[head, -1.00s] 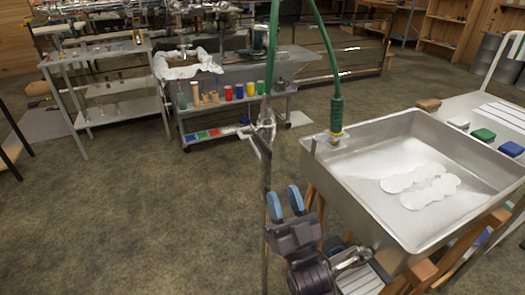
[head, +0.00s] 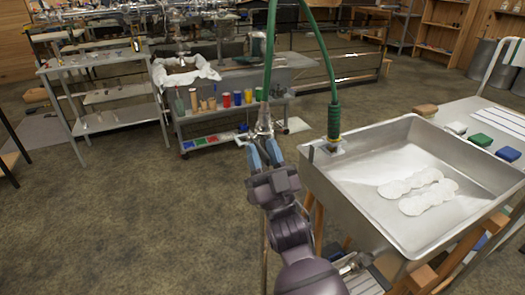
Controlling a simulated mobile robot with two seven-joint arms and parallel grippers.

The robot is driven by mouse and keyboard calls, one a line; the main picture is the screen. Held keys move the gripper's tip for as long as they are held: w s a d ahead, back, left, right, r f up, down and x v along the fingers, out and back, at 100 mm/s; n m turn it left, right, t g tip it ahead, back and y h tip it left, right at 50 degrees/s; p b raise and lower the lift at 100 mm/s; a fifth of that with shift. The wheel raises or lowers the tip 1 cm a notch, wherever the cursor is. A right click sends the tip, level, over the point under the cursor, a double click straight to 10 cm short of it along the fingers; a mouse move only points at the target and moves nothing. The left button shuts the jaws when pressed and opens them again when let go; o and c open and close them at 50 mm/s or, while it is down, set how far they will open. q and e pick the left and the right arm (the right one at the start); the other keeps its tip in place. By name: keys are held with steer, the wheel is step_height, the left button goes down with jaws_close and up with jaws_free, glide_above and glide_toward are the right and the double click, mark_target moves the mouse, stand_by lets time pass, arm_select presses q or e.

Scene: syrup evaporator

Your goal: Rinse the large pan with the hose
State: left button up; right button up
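The large pan (head: 340,205) is a wide metal tray on a wooden stand at the right. Two rows of whitish round patches (head: 418,190) lie on its floor. The green hose (head: 318,40) loops down at the top, and its dark green nozzle (head: 334,120) stands upright at the pan's far left corner. A metal tap (head: 264,122) on a thin post has the other hose end above it. My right gripper (head: 264,154) is open, its blue fingers apart just below the tap's body; whether they touch it, I cannot tell. My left gripper is out of view.
A side table (head: 458,103) beyond the pan holds a brown block, a green block (head: 479,140) and a blue block (head: 508,154). A cart (head: 240,108) with coloured jars stands behind the tap.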

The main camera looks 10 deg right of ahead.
jaws_close()
steer(key=shift+r, duration=0.1)
stand_by(0.4)
